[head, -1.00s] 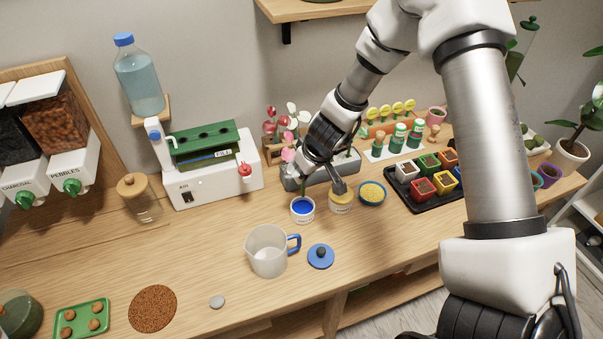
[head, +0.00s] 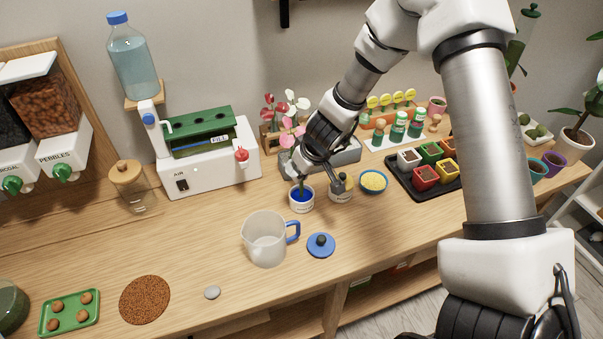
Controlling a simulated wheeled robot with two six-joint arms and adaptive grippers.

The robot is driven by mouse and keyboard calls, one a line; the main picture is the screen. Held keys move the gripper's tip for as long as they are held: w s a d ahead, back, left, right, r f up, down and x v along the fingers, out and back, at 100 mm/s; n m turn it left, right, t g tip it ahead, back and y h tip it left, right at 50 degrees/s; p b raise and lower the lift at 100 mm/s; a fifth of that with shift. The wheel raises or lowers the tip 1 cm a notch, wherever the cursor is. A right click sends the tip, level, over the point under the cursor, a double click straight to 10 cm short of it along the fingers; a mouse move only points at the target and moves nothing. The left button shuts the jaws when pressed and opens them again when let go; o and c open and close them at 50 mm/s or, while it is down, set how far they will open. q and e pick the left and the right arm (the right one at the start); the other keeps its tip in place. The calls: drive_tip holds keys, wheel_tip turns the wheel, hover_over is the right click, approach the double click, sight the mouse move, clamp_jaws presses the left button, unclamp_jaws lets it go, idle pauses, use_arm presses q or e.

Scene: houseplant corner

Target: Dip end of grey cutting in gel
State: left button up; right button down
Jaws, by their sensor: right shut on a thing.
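My right gripper (head: 316,177) is over the small white pot of blue gel (head: 301,205) in the middle of the bench. It is shut on the cutting, and only a thin dark stem (head: 301,187) shows below the fingers. The stem's lower end appears to be in the pot's mouth, at the blue gel. Its contact depth is too small to tell. The cutting's upper part and grey marking are hidden behind the gripper. My left gripper is not in view.
A small pale jar (head: 341,194) and a bowl of yellow grains (head: 373,181) stand close right of the gel. A grey holder (head: 345,157) stands behind.

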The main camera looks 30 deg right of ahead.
drive_tip(key=shift+w+d+f, duration=0.15)
drive_tip(key=shift+f, duration=0.05)
drive_tip(key=shift+f+b, duration=0.45)
drive_tip(key=shift+b, duration=0.1)
idle(0.3)
idle(1.0)
wheel_tip(320, 180, up, 7)
drive_tip(key=p, duration=0.8)
drive_tip(key=shift+f, duration=0.1)
idle(0.5)
